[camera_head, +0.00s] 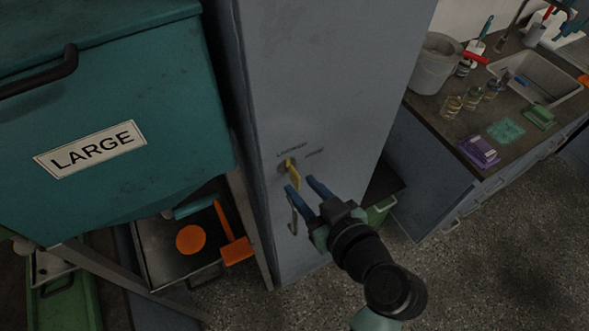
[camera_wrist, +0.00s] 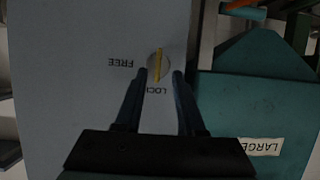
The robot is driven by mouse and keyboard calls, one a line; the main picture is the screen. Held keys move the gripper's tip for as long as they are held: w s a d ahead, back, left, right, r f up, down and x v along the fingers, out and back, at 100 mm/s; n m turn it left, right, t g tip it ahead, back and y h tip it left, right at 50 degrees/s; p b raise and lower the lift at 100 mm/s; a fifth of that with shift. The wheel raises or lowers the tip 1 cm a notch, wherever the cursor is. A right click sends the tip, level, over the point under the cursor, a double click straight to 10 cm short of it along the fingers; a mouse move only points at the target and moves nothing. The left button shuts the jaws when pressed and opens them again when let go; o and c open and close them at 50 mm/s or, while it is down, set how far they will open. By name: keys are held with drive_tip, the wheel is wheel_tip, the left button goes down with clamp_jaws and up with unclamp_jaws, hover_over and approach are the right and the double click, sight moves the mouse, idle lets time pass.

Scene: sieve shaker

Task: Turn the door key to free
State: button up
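The yellow door key (camera_head: 294,177) sits in a round lock on the grey door (camera_head: 325,80) of a tall cabinet. In the wrist view the key (camera_wrist: 158,64) stands upright in the picture, in line with the LOCKED label (camera_wrist: 155,91), which is partly hidden by a finger. The FREE label (camera_wrist: 125,62) is to its left. My gripper (camera_head: 301,185) is open in front of the door. In the wrist view my gripper's blue fingertips (camera_wrist: 160,74) are on either side of the lock's lower part, with a gap between them and the key.
A door handle (camera_head: 292,213) is just below the key, close to my fingers. A teal bin marked LARGE (camera_head: 120,195) juts out at the left. A counter (camera_head: 425,103) with bottles and a sink is at the right.

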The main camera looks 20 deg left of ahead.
sight(299, 183)
drive_tip(key=shift+p+x, duration=0.45)
drive_tip(key=shift+x, duration=1.8)
drive_tip(key=shift+w+d, duration=0.1)
drive_tip(key=shift+w, duration=0.05)
clamp_jaws()
